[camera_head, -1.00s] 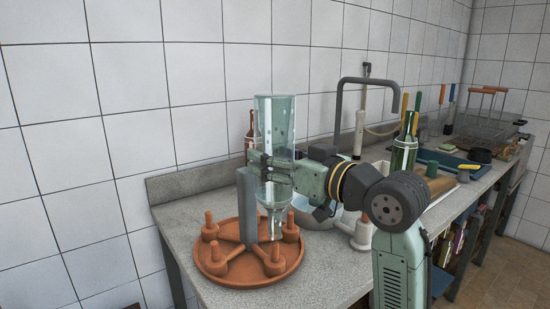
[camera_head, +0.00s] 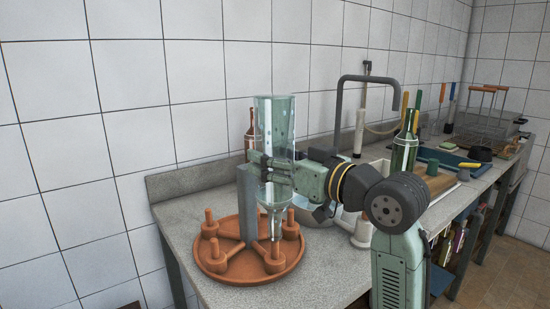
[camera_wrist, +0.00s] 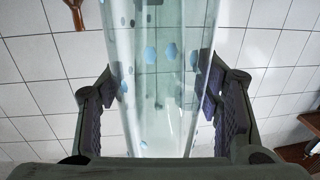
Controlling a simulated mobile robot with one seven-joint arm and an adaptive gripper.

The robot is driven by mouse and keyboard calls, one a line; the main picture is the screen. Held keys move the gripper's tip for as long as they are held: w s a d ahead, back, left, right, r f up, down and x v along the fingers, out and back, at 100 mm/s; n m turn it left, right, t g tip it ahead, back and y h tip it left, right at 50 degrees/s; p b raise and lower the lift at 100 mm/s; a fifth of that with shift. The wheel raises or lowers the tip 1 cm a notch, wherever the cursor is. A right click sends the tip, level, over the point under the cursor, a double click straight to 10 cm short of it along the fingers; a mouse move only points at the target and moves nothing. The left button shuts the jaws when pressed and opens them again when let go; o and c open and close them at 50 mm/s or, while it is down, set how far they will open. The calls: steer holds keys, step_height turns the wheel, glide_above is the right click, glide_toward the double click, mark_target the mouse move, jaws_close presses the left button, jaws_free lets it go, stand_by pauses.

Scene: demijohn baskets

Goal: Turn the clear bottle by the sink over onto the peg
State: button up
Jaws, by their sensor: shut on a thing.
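The clear bottle (camera_head: 275,122) is upside down, base up and neck down, and looks close to upright. My gripper (camera_head: 268,168) is shut on its body from the right side. In the wrist view the bottle (camera_wrist: 160,80) stands between the two finger pads of my gripper (camera_wrist: 162,100). The neck points down over the round terracotta-coloured rack (camera_head: 222,272), which carries several short pegs. One peg (camera_head: 275,256) is just under or beside the bottle mouth. I cannot tell whether the mouth is around this peg or only above it.
A grey post (camera_head: 246,205) rises from the rack close to the bottle's left. The sink tap (camera_head: 340,100), a green bottle (camera_head: 404,150) and a wire basket (camera_head: 490,127) are to the right. The counter front (camera_head: 330,268) is clear.

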mark_target(275, 135)
steer(key=shift+f+b, duration=1.5)
steer(key=shift+f, duration=0.5)
steer(key=shift+r+p, duration=0.4)
steer(key=shift+r, duration=0.05)
stand_by(2.9)
steer(key=shift+r+p, duration=3)
steer(key=shift+r, duration=0.9)
